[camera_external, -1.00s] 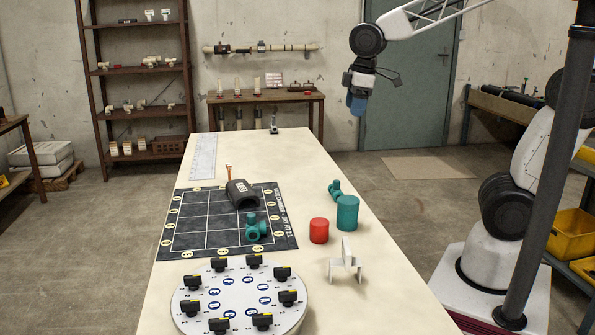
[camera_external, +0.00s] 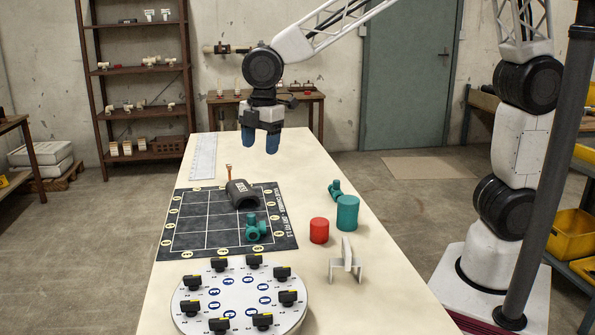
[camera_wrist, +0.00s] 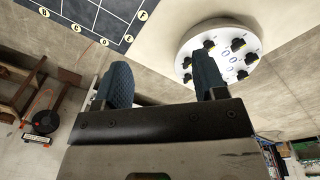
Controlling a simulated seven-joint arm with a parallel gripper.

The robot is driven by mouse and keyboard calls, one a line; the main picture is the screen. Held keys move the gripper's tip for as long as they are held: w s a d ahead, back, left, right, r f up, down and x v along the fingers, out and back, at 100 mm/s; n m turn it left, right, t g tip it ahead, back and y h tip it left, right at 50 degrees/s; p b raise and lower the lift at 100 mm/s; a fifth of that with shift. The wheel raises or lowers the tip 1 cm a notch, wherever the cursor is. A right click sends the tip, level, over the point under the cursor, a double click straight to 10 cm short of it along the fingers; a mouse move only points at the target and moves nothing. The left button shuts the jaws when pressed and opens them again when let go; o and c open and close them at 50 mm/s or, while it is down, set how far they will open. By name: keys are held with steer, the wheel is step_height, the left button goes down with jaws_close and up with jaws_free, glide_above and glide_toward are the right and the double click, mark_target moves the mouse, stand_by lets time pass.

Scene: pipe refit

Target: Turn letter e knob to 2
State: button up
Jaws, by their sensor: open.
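The round white dial plate (camera_external: 243,296) lies at the near end of the table, with several black knobs around its rim and blue letters inside the ring. Which knob belongs to letter e is too small to tell for sure. The plate also shows in the wrist view (camera_wrist: 216,35), at the upper right beyond the fingers. My gripper (camera_external: 260,143) is open and empty, blue fingers pointing down. It hangs above the far part of the table, well away from the plate. In the wrist view its two fingers (camera_wrist: 162,80) stand apart with nothing between them.
A black grid mat (camera_external: 185,222) lies mid-table with a dark pipe piece (camera_external: 241,194) and a teal fitting (camera_external: 256,229) on it. A red cylinder (camera_external: 319,230), a teal cylinder (camera_external: 347,213), another teal fitting (camera_external: 335,190) and a white bracket (camera_external: 346,262) stand to the right.

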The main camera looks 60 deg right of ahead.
steer(key=a+f+n, duration=0.2)
steer(key=a+f, duration=0.1)
steer(key=a, duration=0.4)
steer(key=a+f+n, duration=0.3)
steer(key=a, duration=0.5)
steer(key=n, duration=0.4)
glide_above(192, 275)
steer(key=shift+g, duration=0.3)
step_height(192, 275, down, 6)
steer(key=shift+a+f, duration=0.1)
steer(key=shift+f, duration=3.95)
steer(key=shift+c, duration=0.2)
steer(key=c, duration=0.9)
